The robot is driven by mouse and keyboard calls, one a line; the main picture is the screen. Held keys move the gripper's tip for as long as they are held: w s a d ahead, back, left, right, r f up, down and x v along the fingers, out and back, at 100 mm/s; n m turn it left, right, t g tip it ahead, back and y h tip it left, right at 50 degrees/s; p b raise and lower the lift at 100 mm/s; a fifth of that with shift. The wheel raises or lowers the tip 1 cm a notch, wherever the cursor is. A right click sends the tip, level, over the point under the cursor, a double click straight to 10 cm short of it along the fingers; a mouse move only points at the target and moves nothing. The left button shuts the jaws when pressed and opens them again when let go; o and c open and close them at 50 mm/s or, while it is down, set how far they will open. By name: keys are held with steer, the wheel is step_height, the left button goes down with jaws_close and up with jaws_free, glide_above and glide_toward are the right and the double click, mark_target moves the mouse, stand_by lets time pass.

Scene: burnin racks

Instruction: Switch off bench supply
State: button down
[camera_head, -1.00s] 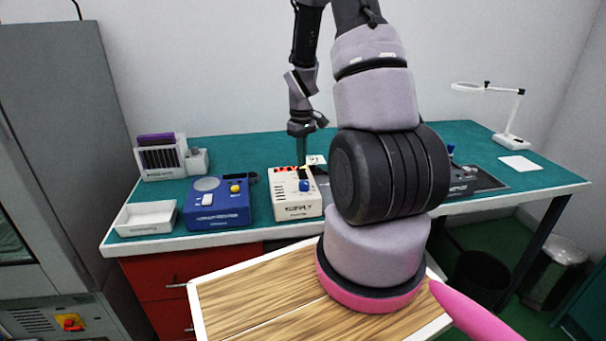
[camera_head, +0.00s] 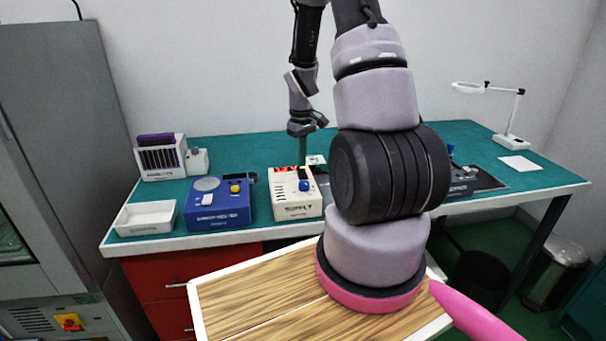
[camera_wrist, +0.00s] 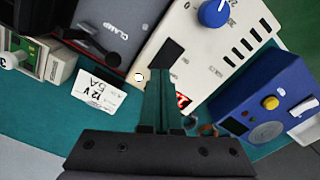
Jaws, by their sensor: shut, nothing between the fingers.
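The bench supply (camera_head: 296,207) is a cream box with a blue knob (camera_head: 305,185) and a red display (camera_head: 288,169), near the bench's front edge. In the wrist view the supply (camera_wrist: 200,50) fills the upper middle, with its blue knob (camera_wrist: 214,12) at the top. My gripper (camera_head: 303,160) points down at the supply's rear part. In the wrist view its shut, empty fingers (camera_wrist: 165,62) reach over the panel and partly hide the red display. A small pale round lamp (camera_wrist: 139,77) shows beside them. I cannot tell whether the fingertips touch the panel, nor the switch's position.
A blue tester box (camera_head: 218,206) stands left of the supply, with a white tray (camera_head: 146,219) further left. A card reading 12 V 5A (camera_wrist: 100,91) lies behind the supply. A dark clamp plate (camera_wrist: 118,28) is beside it. A magnifier lamp (camera_head: 512,140) stands far right.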

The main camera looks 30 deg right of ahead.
mark_target(302, 170)
steer(key=shift+f, duration=0.9)
stand_by(0.3)
steer(key=shift+r, duration=3.55)
